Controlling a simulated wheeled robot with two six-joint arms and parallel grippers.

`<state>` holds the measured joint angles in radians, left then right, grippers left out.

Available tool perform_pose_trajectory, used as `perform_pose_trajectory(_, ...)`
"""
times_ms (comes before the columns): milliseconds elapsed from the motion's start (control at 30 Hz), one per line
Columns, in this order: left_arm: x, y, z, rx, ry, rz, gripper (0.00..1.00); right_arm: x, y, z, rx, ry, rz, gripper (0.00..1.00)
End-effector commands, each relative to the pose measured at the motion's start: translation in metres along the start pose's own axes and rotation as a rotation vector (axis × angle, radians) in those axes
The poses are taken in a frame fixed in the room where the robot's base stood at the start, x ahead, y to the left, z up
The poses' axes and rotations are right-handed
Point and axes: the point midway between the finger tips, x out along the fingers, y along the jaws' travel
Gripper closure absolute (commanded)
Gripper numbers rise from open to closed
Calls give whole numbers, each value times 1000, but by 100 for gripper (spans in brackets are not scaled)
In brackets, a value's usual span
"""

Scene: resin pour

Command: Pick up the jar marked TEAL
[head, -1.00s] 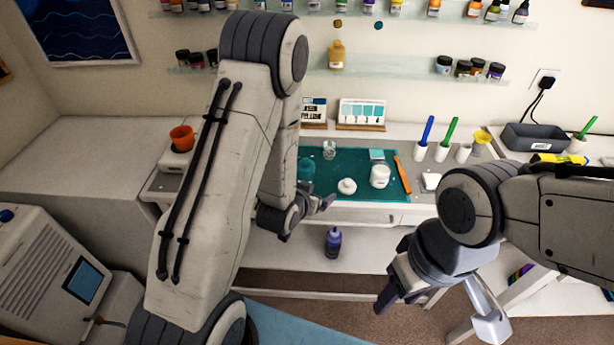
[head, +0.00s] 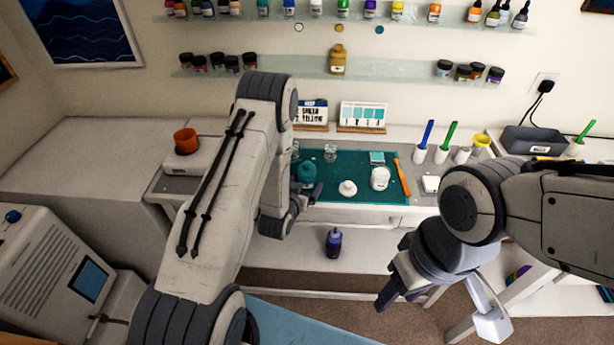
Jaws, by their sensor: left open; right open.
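A teal-coloured jar (head: 306,172) stands on the left part of the green mat (head: 345,194); I cannot read a TEAL mark on it at this size. My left gripper (head: 308,197) is open at the mat's front left edge, just in front of the teal jar and partly over its lower side in the head view. Nothing shows in its jaws. My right gripper (head: 402,296) is open and empty, low in front of the bench, well away from the jar.
A white jar (head: 380,178), a small white lidded pot (head: 348,188), a clear cup (head: 330,152) and an orange tool (head: 402,178) are on the mat. A dark bottle (head: 333,242) stands on the lower shelf.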

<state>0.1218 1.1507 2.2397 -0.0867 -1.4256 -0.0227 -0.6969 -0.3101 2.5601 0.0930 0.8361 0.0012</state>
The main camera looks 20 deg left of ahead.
Motion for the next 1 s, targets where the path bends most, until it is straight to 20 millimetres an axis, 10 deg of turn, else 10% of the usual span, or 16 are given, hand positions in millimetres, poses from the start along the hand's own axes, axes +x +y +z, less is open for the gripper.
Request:
perform_pose_trajectory(500, 32, -1, 0, 0, 0, 0, 0, -13, -1, -1, 1, 0, 0, 50)
perform_pose_trajectory(800, 31, -1, -1, 0, 0, 0, 100, -13, -1, -1, 1, 0, 0, 50)
perform_pose_trajectory(1000, 32, -1, -2, 0, 4, 0, 100, -14, -1, -1, 1, 0, 0, 50)
